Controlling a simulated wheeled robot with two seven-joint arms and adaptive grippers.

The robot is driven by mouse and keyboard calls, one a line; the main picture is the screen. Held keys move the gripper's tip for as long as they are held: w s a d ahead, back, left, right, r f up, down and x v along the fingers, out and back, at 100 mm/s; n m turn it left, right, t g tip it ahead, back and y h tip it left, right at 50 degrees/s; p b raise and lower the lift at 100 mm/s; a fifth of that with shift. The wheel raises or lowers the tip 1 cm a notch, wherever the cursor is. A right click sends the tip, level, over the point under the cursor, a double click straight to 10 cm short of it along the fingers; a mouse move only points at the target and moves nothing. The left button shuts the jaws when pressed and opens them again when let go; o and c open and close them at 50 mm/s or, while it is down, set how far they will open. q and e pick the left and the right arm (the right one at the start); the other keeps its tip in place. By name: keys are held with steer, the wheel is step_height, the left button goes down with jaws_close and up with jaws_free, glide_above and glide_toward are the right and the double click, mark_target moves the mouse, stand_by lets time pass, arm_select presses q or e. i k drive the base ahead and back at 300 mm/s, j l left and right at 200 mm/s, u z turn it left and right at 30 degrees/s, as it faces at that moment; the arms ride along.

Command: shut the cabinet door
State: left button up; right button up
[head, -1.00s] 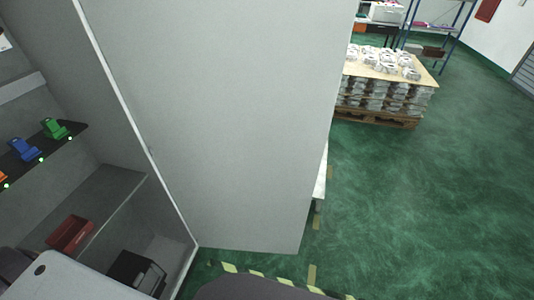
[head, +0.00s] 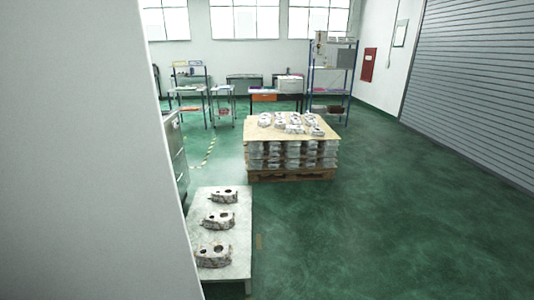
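The cabinet door (head: 80,160) is a flat light-grey panel that fills the left side of the head view, close to me. Its right edge runs from top to bottom, leaning slightly. The rest of the cabinet, its inside and its hinge side are out of view, so how far the door stands open cannot be told from this view. Neither of my grippers shows.
A low pale table (head: 240,240) with three metal castings stands just right of the door edge. A pallet stacked with castings (head: 290,155) is farther back. Shelves (head: 330,80) and benches line the far wall. Green floor (head: 400,220) is clear at right.

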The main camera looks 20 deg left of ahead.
mark_target(91, 208)
steer(key=i+l+z, duration=0.25)
steer(key=i, duration=0.4)
steer(key=i+l+u, duration=0.1)
steer(key=i+u, duration=0.15)
steer(key=i+l+u, duration=0.25)
steer(key=i, duration=0.25)
steer(key=i+u, duration=0.3)
steer(key=u, duration=0.15)
steer(key=i+l+u, duration=0.15)
steer(key=i+u, duration=0.15)
steer(key=u, duration=0.15)
steer(key=i+l+u, duration=0.1)
steer(key=u, duration=0.35)
steer(key=i+l+u, duration=0.2)
steer(key=u, duration=0.2)
steer(key=i+l+u, duration=0.15)
steer(key=u, duration=0.3)
steer(key=i+l+u, duration=0.1)
steer(key=u, duration=0.35)
steer(key=l+u, duration=0.4)
steer(key=i+l+u, duration=0.1)
steer(key=u, duration=0.35)
steer(key=l+u, duration=1.2)
steer(key=k+j, duration=0.05)
